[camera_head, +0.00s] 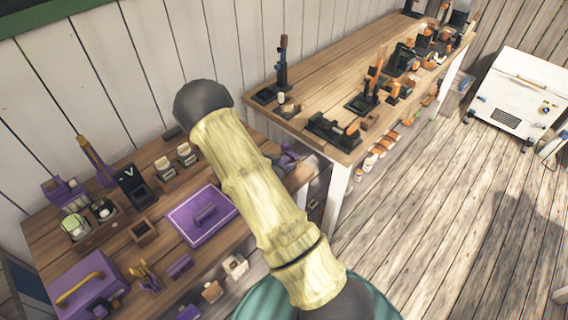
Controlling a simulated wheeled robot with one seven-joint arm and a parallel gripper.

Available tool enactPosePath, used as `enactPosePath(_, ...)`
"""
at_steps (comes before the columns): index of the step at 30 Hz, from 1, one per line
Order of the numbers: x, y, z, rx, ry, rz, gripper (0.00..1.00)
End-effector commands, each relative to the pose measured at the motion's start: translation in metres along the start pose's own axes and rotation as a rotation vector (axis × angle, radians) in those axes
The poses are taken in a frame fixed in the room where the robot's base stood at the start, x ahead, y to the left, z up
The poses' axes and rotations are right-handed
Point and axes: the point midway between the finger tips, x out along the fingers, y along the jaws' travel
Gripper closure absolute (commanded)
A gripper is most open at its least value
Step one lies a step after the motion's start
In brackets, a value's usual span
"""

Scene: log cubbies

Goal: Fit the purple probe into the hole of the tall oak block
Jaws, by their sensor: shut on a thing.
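My arm crosses the middle of the head view, and its end is hidden, so I cannot see my gripper or anything in it. I cannot pick out the purple probe for certain. Some purple pieces (289,158) show just right of my arm on the near workbench, partly hidden by it. I cannot tell which piece is the tall oak block. A small brown wooden block with a dark square opening (143,232) sits on the near bench, left of a flat purple tray (178,222) with a raised handle-like piece.
The near bench (40,235) also holds a purple box with a yellow handle (83,285), a black block marked V (133,187) and several small jars. A second bench (330,95) at the back right carries black and orange tools. A white cabinet (520,95) stands on the open plank floor.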

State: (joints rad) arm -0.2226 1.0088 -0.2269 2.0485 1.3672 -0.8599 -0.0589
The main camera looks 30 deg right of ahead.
Motion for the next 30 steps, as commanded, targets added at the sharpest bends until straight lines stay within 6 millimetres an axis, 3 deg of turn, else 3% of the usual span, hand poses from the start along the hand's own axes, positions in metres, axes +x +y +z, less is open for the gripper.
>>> enactPosePath(2, 0.001, 0.000, 0.002, 0.000, 0.000, 0.000, 0.98)
enactPosePath(3, 0.001, 0.000, 0.002, 0.000, 0.000, 0.000, 0.71)
enactPosePath(6, 0.001, 0.000, 0.001, 0.000, 0.000, 0.000, 0.51)
enactPosePath(7, 0.001, 0.000, 0.001, 0.000, 0.000, 0.000, 0.49)
enactPosePath(20, -0.009, -0.001, 0.002, -0.001, -0.001, -0.003, 0.49)
enactPosePath(30, -0.068, -0.002, 0.003, 0.001, 0.000, -0.005, 0.49)
